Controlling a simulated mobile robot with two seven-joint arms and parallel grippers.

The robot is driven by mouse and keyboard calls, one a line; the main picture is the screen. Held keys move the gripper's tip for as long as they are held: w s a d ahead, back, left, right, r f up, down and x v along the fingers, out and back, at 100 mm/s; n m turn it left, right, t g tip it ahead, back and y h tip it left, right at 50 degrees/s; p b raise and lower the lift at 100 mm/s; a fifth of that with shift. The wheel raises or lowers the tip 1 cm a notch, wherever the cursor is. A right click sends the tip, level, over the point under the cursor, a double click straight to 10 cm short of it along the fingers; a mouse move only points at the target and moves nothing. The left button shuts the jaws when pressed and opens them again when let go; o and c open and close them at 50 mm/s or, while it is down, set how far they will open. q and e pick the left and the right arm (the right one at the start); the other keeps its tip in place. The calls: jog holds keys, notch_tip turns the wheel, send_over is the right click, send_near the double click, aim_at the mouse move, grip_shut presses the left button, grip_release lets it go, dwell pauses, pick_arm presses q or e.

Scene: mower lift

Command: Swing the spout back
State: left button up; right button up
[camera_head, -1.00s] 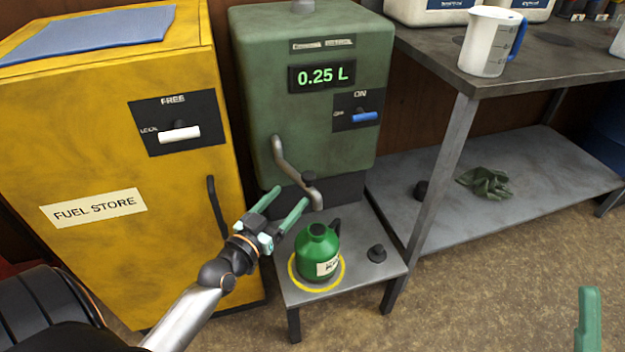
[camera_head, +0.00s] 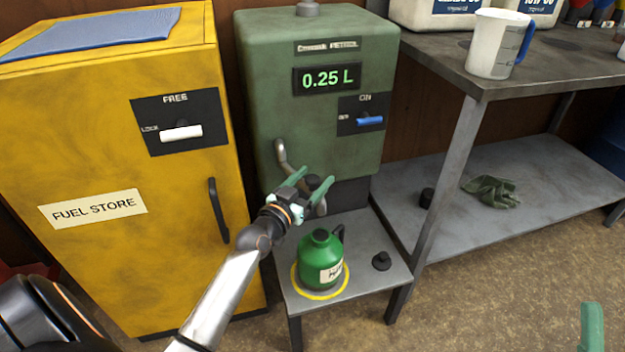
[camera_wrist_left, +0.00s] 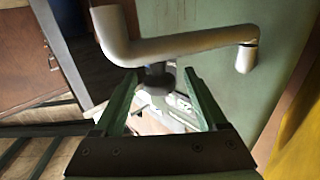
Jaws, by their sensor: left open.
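The green dispenser (camera_head: 262,100) reads 0.25 L and has a grey bent spout (camera_head: 281,156) on its front. A dark knob (camera_head: 313,181) sits on the spout. My left gripper (camera_head: 316,177) is open, with its fingers around or just beside the knob. In the left wrist view the spout (camera_wrist_left: 185,45) crosses just past the fingertips, and the knob (camera_wrist_left: 157,78) shows between the open fingers (camera_wrist_left: 160,76). The gripper hides part of the spout in the head view. One finger of my right gripper (camera_head: 592,328) shows at the lower right; its opening is hidden.
A green can (camera_head: 318,262) stands inside a yellow ring on the low metal stand (camera_head: 362,237), below the spout. A black cap (camera_head: 381,261) lies right of it. The yellow fuel store (camera_head: 100,250) is at left. A workbench (camera_head: 570,72) with a white jug (camera_head: 492,45) is at right.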

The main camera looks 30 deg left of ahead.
pick_arm(q)
grip_shut()
dwell(0.4)
dwell(0.9)
